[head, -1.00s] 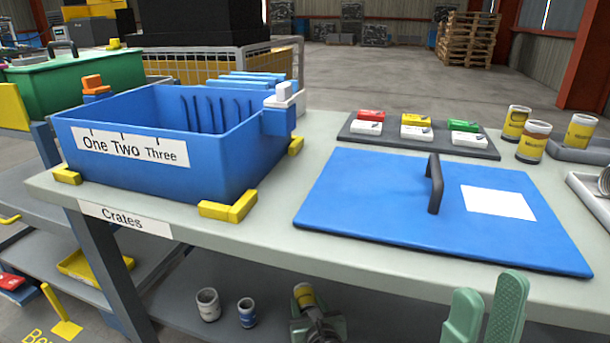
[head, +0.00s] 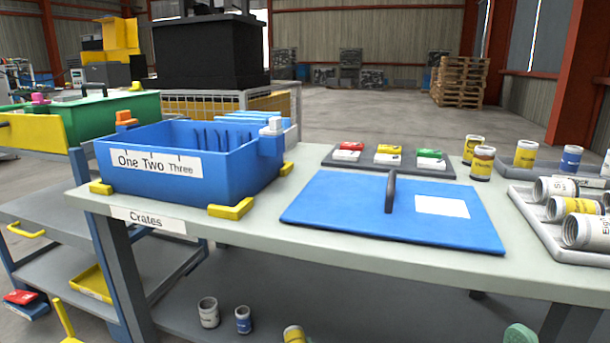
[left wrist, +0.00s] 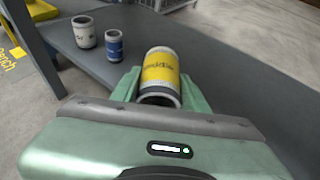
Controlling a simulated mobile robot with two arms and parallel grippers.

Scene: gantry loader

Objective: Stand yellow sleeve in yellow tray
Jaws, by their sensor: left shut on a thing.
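The yellow sleeve (left wrist: 160,68) is a short hollow cylinder with a yellow band and pale rims. My left gripper (left wrist: 158,84) is shut on it, with a green finger on each side. In the head view only the top of the sleeve (head: 294,334) shows at the bottom edge, in front of the bench. A yellow tray (head: 93,283) lies at the lower left, on a low shelf, apart from the sleeve; a bench leg hides part of it. Only a green fingertip of my right gripper (head: 521,334) shows at the bottom right, so its opening is hidden.
The bench (head: 230,233) carries a blue crate (head: 185,185), a blue lid (head: 340,208) with a raised handle, and several sleeves at right. A white sleeve (head: 208,312) and a blue sleeve (head: 243,320) stand on the lower shelf, also seen in the left wrist view.

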